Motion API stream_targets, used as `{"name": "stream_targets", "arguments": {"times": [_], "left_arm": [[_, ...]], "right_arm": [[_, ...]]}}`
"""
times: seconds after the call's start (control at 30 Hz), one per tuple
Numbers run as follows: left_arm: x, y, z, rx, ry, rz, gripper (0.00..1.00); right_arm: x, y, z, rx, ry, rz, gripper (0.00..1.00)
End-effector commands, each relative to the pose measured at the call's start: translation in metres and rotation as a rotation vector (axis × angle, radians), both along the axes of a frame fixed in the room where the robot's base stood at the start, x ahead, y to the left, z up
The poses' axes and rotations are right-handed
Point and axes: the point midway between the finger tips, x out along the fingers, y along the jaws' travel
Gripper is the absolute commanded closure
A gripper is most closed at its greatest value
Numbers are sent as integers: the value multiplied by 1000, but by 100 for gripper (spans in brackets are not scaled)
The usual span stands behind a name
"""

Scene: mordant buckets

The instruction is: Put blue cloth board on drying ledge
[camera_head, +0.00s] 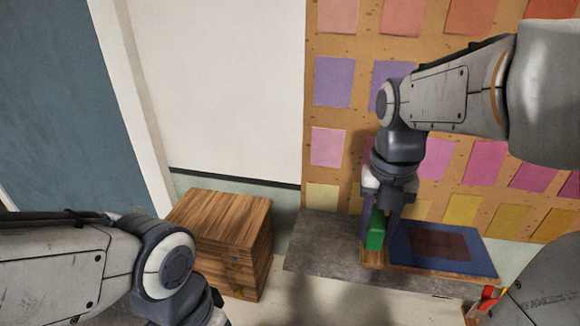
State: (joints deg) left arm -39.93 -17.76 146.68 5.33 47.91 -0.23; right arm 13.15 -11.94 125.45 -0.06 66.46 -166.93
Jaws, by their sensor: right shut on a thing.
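The blue cloth board (462,247) is a flat wooden board with a blue cloth and a dark reddish patch in its middle. It lies flat on or just over the grey drying ledge (318,250), toward the ledge's right part; I cannot tell if it touches. A green block (375,234) stands up at the board's bare wooden left end, like a handle. My right gripper (376,238) points down and is shut on this green block. My left arm comes in at the lower left, and its fingers are out of the frame.
A striped wooden box (226,235) stands left of the ledge. A cork wall with several coloured swatches (334,82) rises behind the ledge. A red object (487,297) shows at the lower right. The ledge's left part is clear.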

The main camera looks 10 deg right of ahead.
Motion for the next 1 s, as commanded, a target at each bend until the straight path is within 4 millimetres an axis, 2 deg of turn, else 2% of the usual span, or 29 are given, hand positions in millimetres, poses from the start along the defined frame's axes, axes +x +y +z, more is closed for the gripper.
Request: {"name": "stream_targets", "arguments": {"times": [0.3, 0.5, 0.63, 0.9, 1.0], "left_arm": [[0, 0, 29, 0, 0, -4, 50], [0, 0, 38, 0, 0, -4, 50], [0, 0, 40, 0, 0, -4, 50], [0, 0, 54, 0, 0, -2, 50], [0, 0, 54, 0, 0, -2, 50]], "right_arm": [[59, 46, -39, 0, 8, 14, 100], [83, 62, -58, 0, 2, 12, 100], [87, 65, -64, 0, 2, 9, 100], [86, 64, -99, 0, 4, 7, 100], [86, 64, -102, 0, 0, 7, 100]]}}
